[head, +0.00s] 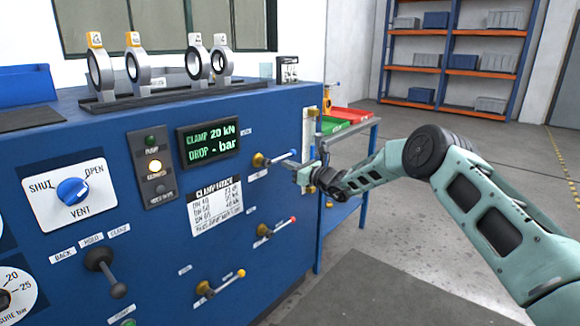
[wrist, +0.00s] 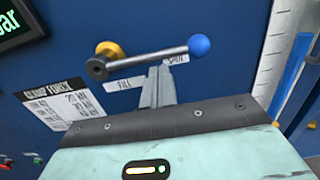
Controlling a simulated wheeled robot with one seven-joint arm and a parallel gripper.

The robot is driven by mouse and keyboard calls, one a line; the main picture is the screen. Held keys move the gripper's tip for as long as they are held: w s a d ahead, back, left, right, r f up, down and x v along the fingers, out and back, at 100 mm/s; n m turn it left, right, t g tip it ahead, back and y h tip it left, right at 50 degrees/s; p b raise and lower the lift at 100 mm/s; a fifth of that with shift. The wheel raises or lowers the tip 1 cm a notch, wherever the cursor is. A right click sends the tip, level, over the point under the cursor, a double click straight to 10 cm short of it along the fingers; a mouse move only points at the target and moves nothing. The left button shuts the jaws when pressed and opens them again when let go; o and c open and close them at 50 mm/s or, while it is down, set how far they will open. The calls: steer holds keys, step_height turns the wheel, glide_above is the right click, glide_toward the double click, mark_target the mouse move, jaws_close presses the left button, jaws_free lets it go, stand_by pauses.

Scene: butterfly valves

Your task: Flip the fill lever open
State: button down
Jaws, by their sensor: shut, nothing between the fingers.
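The fill lever (wrist: 145,61) is a grey metal rod with a blue ball knob (wrist: 200,45) on a brass valve body (wrist: 111,49). It sits on the blue panel, just above a label reading FILL (wrist: 125,85). In the head view my gripper (head: 298,177) is beside the panel near the knob.
Below are a red-knobbed lever (head: 277,228) and a yellow-knobbed lever (head: 222,284) on the same panel. A display (head: 208,142) reads "CLAMP 20 kN, DROP - bar". A white strip gauge (head: 308,150) stands at the panel's right edge. A side table with green and red trays (head: 350,117) is behind my arm.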

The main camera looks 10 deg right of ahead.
steer(key=shift+d+r+n+b, duration=0.1)
steer(key=shift+r+n+b, duration=0.35)
steer(key=shift+n+b, duration=0.25)
steer(key=r+n+b, duration=0.1)
steer(key=b, duration=0.1)
steer(key=n+b, duration=0.2)
steer(key=shift+w+r, duration=0.1)
steer(key=shift+r, duration=0.25)
steer(key=s+a+r+n+b, duration=0.1)
steer(key=a+r+n+b, duration=0.1)
steer(key=n+b, duration=0.5)
steer(key=s+a+r+n+g+b, duration=0.1)
steer(key=r+n+b, duration=0.4)
steer(key=b, duration=0.9)
steer(key=s+a+n, duration=0.1)
steer(key=a+n, duration=0.1)
steer(key=shift+s+n, duration=0.3)
steer(key=shift+r, duration=0.2)
steer(key=shift+d, duration=0.15)
